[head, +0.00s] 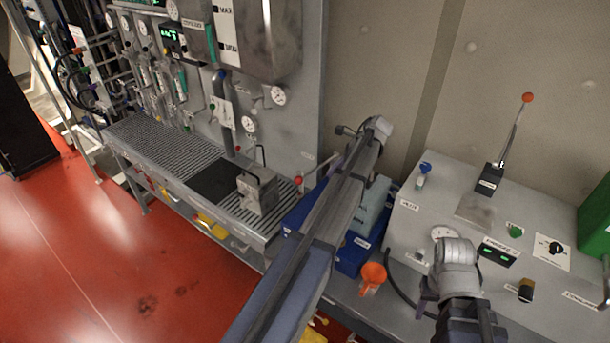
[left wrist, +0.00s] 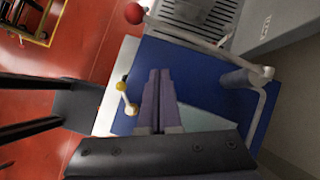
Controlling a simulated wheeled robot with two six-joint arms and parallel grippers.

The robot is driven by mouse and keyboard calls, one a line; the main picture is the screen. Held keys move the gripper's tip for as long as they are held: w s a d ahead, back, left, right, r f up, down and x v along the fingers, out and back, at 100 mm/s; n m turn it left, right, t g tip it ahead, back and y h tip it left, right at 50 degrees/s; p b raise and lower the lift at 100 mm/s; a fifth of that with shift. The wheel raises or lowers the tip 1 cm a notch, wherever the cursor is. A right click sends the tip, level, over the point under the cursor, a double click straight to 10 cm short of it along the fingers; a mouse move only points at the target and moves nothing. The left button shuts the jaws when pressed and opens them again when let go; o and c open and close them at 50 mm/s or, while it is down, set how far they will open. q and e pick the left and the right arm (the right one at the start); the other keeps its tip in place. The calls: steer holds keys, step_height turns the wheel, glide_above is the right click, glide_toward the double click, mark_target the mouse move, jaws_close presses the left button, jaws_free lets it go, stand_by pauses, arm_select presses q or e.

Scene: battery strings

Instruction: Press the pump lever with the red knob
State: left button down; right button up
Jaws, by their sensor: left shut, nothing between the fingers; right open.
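A lever with a red knob (left wrist: 134,13) crosses the top of the left wrist view, its bar running to a grey pivot post (left wrist: 240,82) on the right. In the head view the red knob (head: 299,180) shows just left of my left arm, which hides part of the lever. My left gripper (left wrist: 160,73) is shut and empty above a blue surface (left wrist: 195,65), apart in the picture from the knob and bar. In the head view its fingers are mostly hidden by my arm. My right gripper (head: 428,292) is open in front of the grey control box.
The grey control box (head: 410,220) at right carries an orange-knobbed lever (head: 514,130). An orange funnel (head: 373,276) stands between it and my left arm. A yellow-knobbed lever (left wrist: 121,87) is left of the left fingers. A grated bench (head: 150,140) with a metal block (head: 258,190) lies left.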

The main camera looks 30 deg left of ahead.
arm_select(q)
steer(key=s+a+f+n+t+h+b, duration=0.1)
steer(key=s+a+f+n+t+h, duration=0.2)
steer(key=s+t+h, duration=0.35)
steer(key=s+a+r+n+t+b, duration=0.1)
steer(key=s+a+r+n+t, duration=0.4)
steer(key=r+n+t, duration=0.3)
steer(key=shift+s+a+r, duration=0.15)
steer(key=shift+s+r, duration=0.25)
steer(key=shift+r, duration=0.2)
steer(key=shift+w+f+t+b, duration=0.1)
steer(key=shift+t+b, duration=0.15)
steer(key=shift+b, duration=0.05)
steer(key=b, duration=0.5)
glide_above(304, 177)
steer(key=w, duration=0.2)
step_height(304, 177, down, 5)
steer(key=shift+s+f+b, duration=0.5)
steer(key=shift+f+b, duration=0.3)
steer(key=shift+s+f+b, duration=0.5)
steer(key=shift+f+b, duration=0.25)
